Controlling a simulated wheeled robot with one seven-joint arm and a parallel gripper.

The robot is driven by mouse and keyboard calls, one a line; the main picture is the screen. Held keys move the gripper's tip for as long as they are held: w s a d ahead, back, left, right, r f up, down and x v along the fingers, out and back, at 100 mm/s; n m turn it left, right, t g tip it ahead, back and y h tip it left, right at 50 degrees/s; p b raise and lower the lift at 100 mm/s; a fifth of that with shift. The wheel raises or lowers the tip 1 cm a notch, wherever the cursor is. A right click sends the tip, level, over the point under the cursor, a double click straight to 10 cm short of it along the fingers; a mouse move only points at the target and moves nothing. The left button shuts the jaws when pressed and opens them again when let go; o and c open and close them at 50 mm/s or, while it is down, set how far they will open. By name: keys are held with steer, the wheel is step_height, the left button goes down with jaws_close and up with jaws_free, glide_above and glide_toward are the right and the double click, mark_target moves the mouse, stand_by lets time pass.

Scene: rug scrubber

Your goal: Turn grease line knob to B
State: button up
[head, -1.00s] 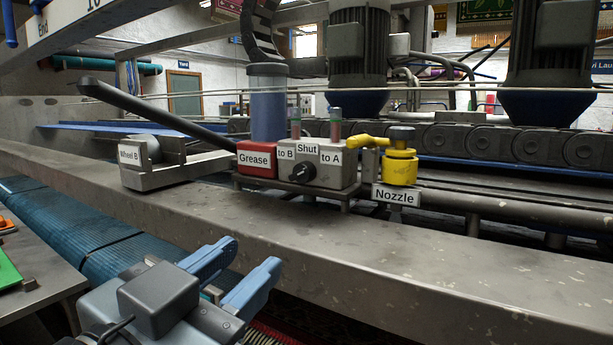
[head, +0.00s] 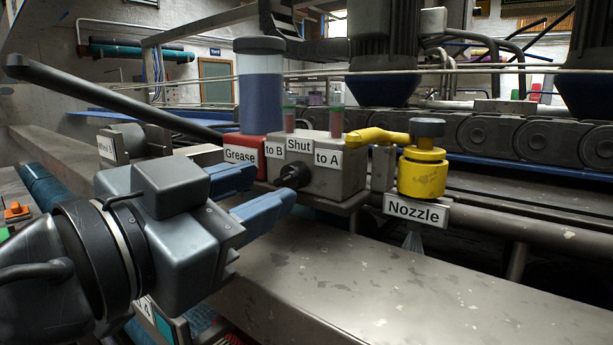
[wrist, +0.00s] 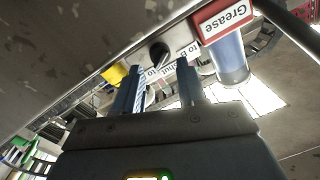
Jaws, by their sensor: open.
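The grease line knob (head: 293,175) is a small black knob on the front of a grey valve block (head: 330,180). Labels above it read "to B" (head: 273,150), "Shut" (head: 299,144) and "to A" (head: 327,158). In the wrist view the knob (wrist: 159,53) shows beyond the fingertips, between their lines. My gripper (head: 272,190) has blue fingers, open and empty, pointing at the block. In the head view its fingertips appear just left of the knob; I see no contact. The knob's exact pointer direction is too small to tell.
A red grease block (head: 240,142) with a clear blue cylinder (head: 261,95) stands left of the valve block. A long dark lever (head: 110,100) reaches over from the left. A yellow nozzle valve (head: 422,172) stands right. The grey beam (head: 360,275) runs below.

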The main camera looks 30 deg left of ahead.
mark_target(282, 181)
steer(key=shift+w, duration=1.95)
steer(key=shift+c, duration=0.4)
jaws_close()
